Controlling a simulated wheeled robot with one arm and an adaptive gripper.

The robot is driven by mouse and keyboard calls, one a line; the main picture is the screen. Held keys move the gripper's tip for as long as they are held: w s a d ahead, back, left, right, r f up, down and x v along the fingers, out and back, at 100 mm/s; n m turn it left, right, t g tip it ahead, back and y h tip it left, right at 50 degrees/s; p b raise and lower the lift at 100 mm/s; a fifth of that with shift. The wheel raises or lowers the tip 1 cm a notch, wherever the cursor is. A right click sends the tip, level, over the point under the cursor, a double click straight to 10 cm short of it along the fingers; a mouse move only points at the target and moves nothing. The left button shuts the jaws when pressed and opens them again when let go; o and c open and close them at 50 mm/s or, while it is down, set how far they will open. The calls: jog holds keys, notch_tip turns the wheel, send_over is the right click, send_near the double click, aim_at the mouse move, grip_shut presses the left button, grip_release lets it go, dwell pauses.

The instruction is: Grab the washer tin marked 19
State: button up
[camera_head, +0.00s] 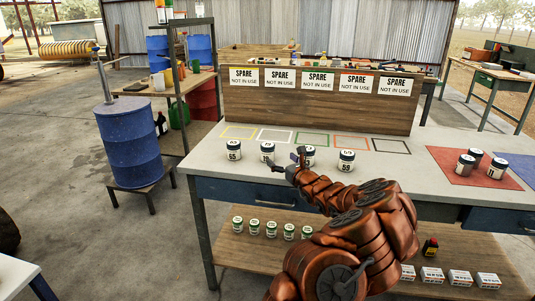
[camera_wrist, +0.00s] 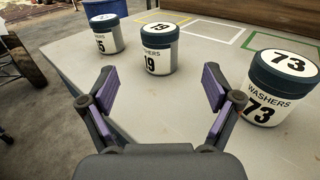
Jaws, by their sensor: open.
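In the head view the tin (camera_head: 267,152) stands on the grey workbench, left of my gripper (camera_head: 289,162). The tin marked 73 (camera_wrist: 272,100) is close by my right finger in the wrist view. A tin whose number ends in 5 (camera_wrist: 108,42) stands to the left of the 19. My gripper is empty.
A tin marked 59 (camera_head: 346,164) stands to the right on the workbench (camera_head: 400,190). Coloured outlined squares lie behind the row, before a wooden panel (camera_head: 320,105) with "SPARE" signs. Several tins sit on the red mat (camera_head: 453,161). Green-lidded jars (camera_head: 254,228) stand on the lower shelf.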

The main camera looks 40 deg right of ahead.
aim_at(271, 152)
jog(key=x, duration=0.4)
jog(key=shift+p, duration=0.3)
jog(key=shift+w+d+r, duration=0.1)
jog(key=shift+w+d, duration=0.05)
jog(key=shift+w, duration=0.5)
jog(key=shift+w+d+f+p, duration=0.1)
jog(key=shift+w+p, duration=0.1)
jog(key=shift+w, duration=0.25)
jog(key=shift+w+d+f+p, duration=0.15)
jog(key=shift+w, duration=0.3)
jog(key=shift+p+x, duration=0.3)
jog(key=shift+x, duration=1.35)
jog(key=shift+s, duration=0.1)
jog(key=shift+c, duration=0.3)
jog(key=c, duration=1.3)
jog(key=shift+o, duration=0.2)
jog(key=shift+r, duration=0.1)
